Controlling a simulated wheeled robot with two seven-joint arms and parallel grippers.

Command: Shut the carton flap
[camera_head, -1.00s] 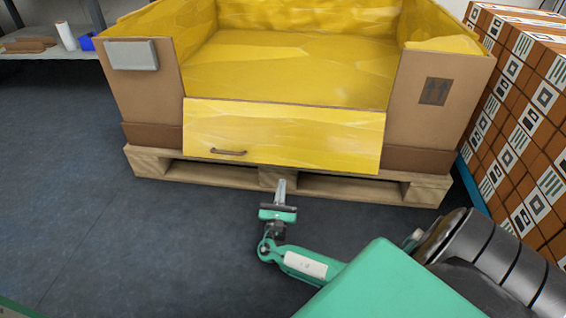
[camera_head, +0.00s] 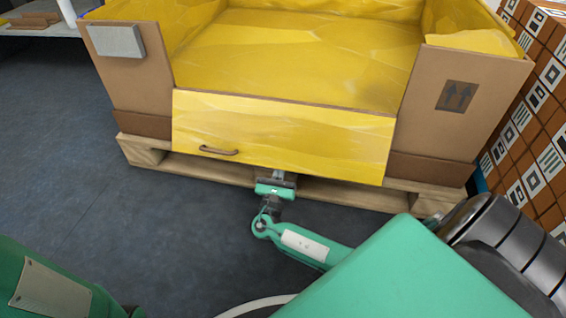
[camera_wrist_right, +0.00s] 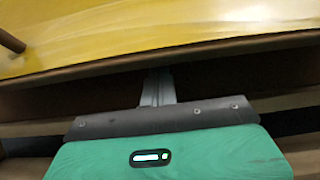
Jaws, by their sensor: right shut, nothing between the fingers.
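The large cardboard carton (camera_head: 488,130) stands on a wooden pallet, lined in yellow and open at the top. Its front flap (camera_head: 290,130) hangs down and outward, yellow face up, with a small brown handle (camera_head: 219,150) at its lower left. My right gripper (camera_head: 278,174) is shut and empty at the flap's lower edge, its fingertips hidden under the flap. In the right wrist view the shut fingers (camera_wrist_right: 158,88) reach beneath the flap's edge (camera_wrist_right: 160,66); whether they touch it I cannot tell. My left gripper is not in view.
The wooden pallet (camera_head: 345,194) sits just below the flap, close to my right gripper. A stack of patterned boxes (camera_head: 545,130) stands at the right. A shelf (camera_head: 35,29) is at the far left. The dark floor at left is clear.

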